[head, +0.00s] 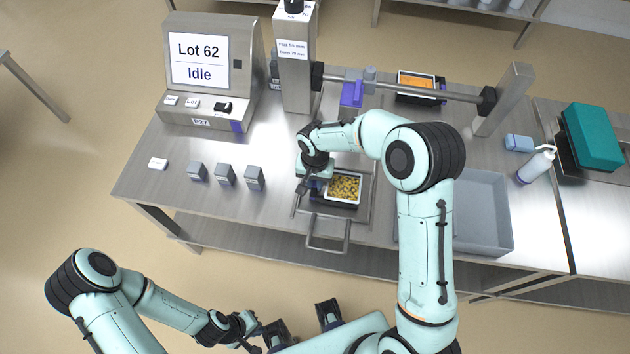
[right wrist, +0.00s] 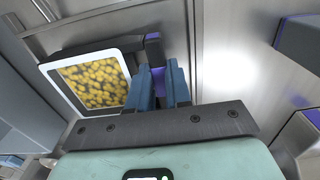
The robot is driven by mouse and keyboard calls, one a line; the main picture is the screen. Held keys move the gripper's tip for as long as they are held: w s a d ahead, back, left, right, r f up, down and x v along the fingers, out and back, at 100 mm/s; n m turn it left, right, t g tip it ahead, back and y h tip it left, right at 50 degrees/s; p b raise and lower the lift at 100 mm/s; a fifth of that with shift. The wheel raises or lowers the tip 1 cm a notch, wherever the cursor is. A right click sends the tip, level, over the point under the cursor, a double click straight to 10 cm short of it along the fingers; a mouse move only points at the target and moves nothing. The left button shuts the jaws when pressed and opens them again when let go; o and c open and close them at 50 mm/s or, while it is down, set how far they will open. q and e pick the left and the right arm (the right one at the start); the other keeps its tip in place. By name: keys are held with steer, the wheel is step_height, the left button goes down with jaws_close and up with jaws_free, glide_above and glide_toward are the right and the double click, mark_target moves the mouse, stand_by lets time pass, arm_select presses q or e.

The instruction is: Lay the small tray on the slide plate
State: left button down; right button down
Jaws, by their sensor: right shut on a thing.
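The small tray (head: 359,203) has a pale rim, dark sides and yellow pieces inside. In the right wrist view the tray (right wrist: 131,52) is left of the blue fingers. The tray is over the slide plate (head: 333,212), a metal plate with a loop handle at the front. I cannot tell whether they touch. My left gripper (head: 302,322) is open and empty, in front of the bench.
The Lot 62 display (head: 205,62) stands at back left, with several small grey blocks before it. A horizontal bar (head: 410,88) spans behind my right arm. A grey bin (head: 485,215), pump bottle (head: 536,164) and teal box (head: 592,137) are on the right.

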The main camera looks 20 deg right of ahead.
arm_select(q)
steer(key=shift+s+f, duration=0.1)
steer(key=shift+f, duration=0.1)
stand_by(0.5)
arm_select(e)
steer(key=c, duration=1)
jaws_free()
steer(key=c, duration=0.3)
steer(key=shift+r, duration=0.1)
